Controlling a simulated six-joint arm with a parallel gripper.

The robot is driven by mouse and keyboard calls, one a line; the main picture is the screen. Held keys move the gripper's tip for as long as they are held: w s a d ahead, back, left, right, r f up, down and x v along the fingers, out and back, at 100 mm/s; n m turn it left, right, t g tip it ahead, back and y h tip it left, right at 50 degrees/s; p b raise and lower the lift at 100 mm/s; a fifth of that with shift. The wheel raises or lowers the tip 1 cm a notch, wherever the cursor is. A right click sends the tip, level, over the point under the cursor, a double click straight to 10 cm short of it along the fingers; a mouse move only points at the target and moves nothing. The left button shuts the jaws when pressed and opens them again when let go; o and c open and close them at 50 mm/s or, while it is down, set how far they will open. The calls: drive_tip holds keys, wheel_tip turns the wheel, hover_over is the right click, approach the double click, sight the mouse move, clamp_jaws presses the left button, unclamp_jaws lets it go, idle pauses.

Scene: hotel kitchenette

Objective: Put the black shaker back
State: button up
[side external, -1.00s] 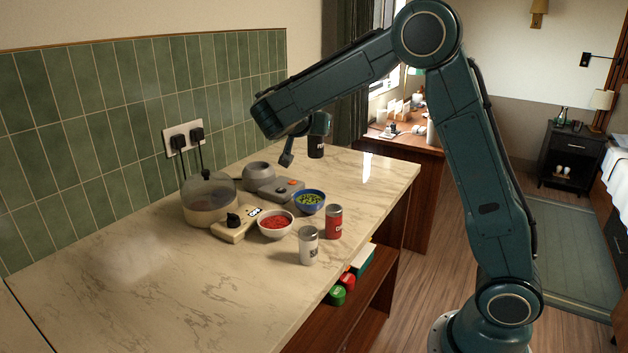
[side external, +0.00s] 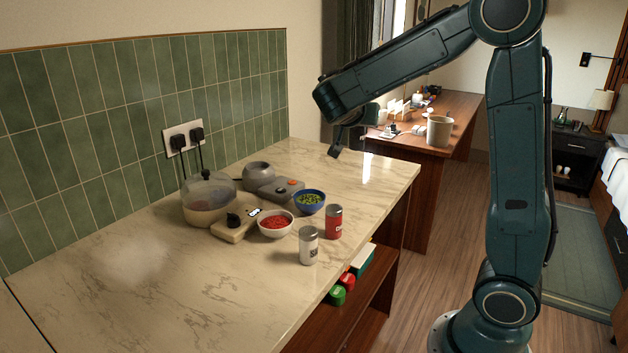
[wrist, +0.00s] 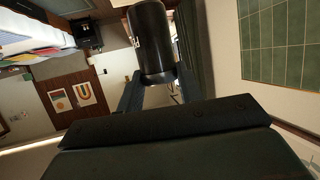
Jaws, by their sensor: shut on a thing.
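The black shaker (wrist: 152,40) is held between the two fingers of my gripper (wrist: 160,88) in the wrist view. In the side external view my gripper (side external: 345,145) is above the far right end of the counter (side external: 240,290).
A blue bowl of green bits (side external: 310,202), a white bowl of red bits (side external: 276,224), a lidded pot (side external: 209,199) and a grey appliance (side external: 275,185) stand mid-counter. A shelf (side external: 345,315) with coloured items lies below. The left counter is clear.

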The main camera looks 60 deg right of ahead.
wheel_tip(320, 180, down, 15)
idle(0.5)
drive_tip(key=shift+f, duration=0.15)
drive_tip(key=shift+f, duration=1.8)
drive_tip(key=shift+f, duration=0.1)
drive_tip(key=o, duration=1)
drive_tip(key=shift+f, duration=0.1)
drive_tip(key=shift+o, duration=0.2)
drive_tip(key=shift+r, duration=0.2)
